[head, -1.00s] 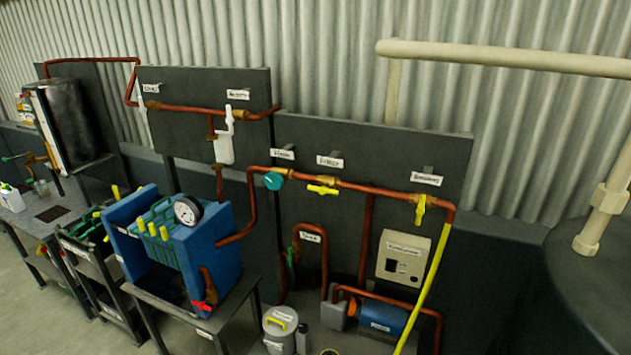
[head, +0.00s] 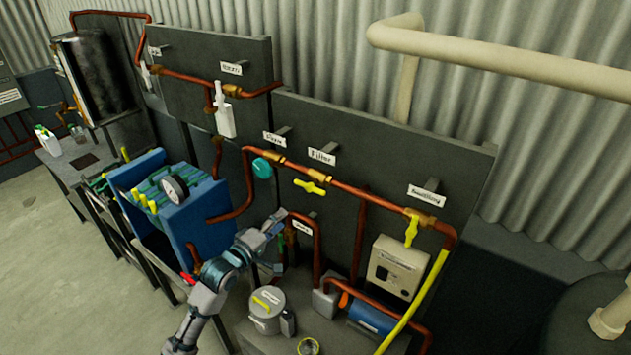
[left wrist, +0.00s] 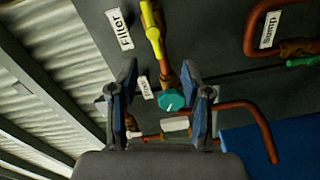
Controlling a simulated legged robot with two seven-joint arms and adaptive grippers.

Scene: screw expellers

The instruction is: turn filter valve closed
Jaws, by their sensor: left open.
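The filter valve (head: 310,187) has a yellow handle on the copper pipe, below the "Filter" label (head: 321,155). Its handle lies nearly along the pipe in the head view. In the left wrist view the yellow handle (left wrist: 152,27) is at the top, beside the "Filter" label (left wrist: 120,28). My left gripper (head: 277,221) is open and empty, below and left of the filter valve in the head view. In the left wrist view its two fingers (left wrist: 160,82) point up, with the teal valve (left wrist: 172,100) showing between them. My right gripper is not in view.
The teal valve also shows left of the filter valve in the head view (head: 262,168). Another yellow valve (head: 411,231) hangs on the right. Below are a grey canister (head: 267,312), a blue pump (head: 371,317) and a blue filter press (head: 200,215). A yellow hose (head: 415,300) runs down.

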